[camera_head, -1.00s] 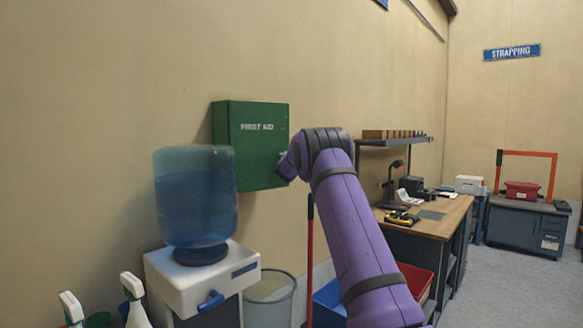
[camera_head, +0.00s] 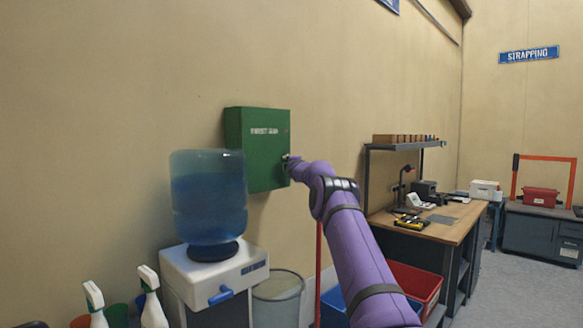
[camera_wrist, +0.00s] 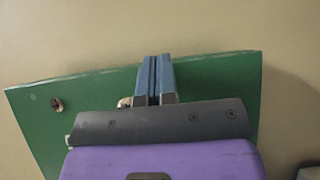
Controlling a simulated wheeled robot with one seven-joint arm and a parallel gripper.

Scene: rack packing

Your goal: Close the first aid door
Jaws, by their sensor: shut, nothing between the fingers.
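The green first aid cabinet (camera_head: 262,142) hangs on the beige wall, its white lettering facing out. Its door (camera_head: 270,172) looks flush with the box, and I see no clear gap from here. My gripper (camera_head: 288,160) is at the door's right edge, at about mid-height. In the wrist view the green door (camera_wrist: 55,135) spans the picture, with a small lock (camera_wrist: 57,104) at left. My gripper's blue fingers (camera_wrist: 158,62) are shut together and empty over the panel. A small metal piece beside them is mostly hidden. Contact with the door is unclear.
A water dispenser (camera_head: 212,270) with a blue bottle (camera_head: 208,200) stands below and left of the cabinet. A grey bin (camera_head: 278,300) and a red crate (camera_head: 415,280) are low down. A workbench (camera_head: 440,225) stands at right.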

